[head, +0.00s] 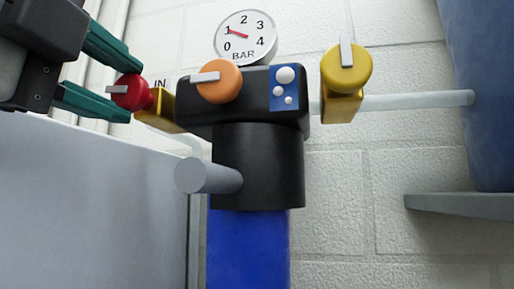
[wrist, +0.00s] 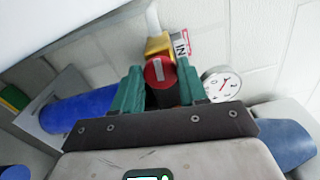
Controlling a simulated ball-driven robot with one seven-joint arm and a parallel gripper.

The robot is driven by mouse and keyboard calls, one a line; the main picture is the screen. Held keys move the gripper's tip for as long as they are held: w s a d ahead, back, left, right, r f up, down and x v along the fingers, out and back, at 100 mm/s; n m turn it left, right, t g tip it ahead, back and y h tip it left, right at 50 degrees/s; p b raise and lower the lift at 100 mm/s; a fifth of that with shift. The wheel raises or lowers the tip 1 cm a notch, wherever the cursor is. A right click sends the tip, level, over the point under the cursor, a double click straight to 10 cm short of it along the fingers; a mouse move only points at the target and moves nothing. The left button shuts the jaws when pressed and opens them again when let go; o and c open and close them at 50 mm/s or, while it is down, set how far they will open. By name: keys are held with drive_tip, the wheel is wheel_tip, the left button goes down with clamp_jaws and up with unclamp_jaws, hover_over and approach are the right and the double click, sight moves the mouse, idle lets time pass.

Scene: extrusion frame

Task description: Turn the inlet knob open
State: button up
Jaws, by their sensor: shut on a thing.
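The inlet knob (head: 133,92) is red with a pale pointer bar, on a brass valve beside an "IN" label (head: 160,82). In the head view its bar lies about level, pointing left. My gripper (head: 128,88) has its two green fingers on either side of the knob, one above and one below. In the wrist view the red knob (wrist: 160,72) sits between the fingers of my gripper (wrist: 160,75), its bar running lengthwise between them. Part of the knob's sides is hidden by the fingers.
A black filter head (head: 258,150) with an orange knob (head: 219,81) stands right of the inlet, above a blue housing (head: 248,250). A gauge (head: 245,37) reads about 1 bar. A yellow knob (head: 346,68) is further right. A grey panel (head: 90,205) lies below my gripper.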

idle(0.5)
drive_tip(key=o, duration=1)
drive_tip(key=s+a+b, duration=0.1)
drive_tip(key=s+b, duration=0.1)
drive_tip(key=s, duration=0.8)
drive_tip(key=shift+s+a, duration=0.3)
drive_tip(key=shift+s, duration=0.05)
